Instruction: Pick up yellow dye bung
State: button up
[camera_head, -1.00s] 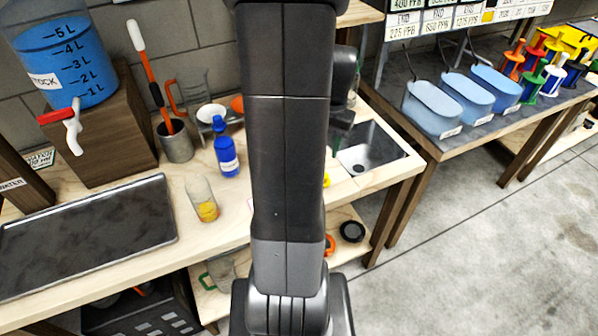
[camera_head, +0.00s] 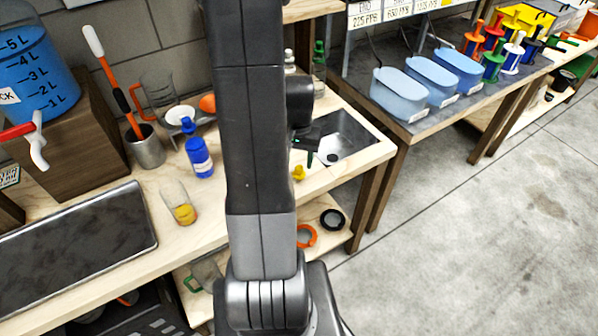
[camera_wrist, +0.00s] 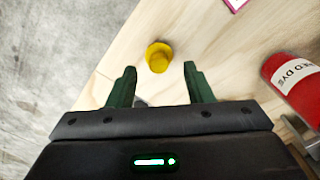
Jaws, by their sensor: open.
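The yellow dye bung (camera_wrist: 158,57) sits on the light wooden bench top near its edge. In the wrist view it lies just beyond and between my gripper's fingertips, without visible contact. My gripper (camera_wrist: 157,68) has two green fingers spread apart with nothing between them. In the head view the small yellow bung (camera_head: 298,173) shows just right of my arm, near the bench's front edge. My gripper (camera_head: 308,155) is partly visible there above the bench, close to the bung.
A red dye bottle (camera_wrist: 295,82) lies to the right in the wrist view. A blue bottle (camera_head: 199,156) and a beaker with yellow contents (camera_head: 180,203) stand left of my arm.

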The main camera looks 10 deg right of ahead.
aim_at(299, 167)
jog(key=shift+d+f, duration=0.15)
jog(key=shift+f, duration=1.65)
grip_shut()
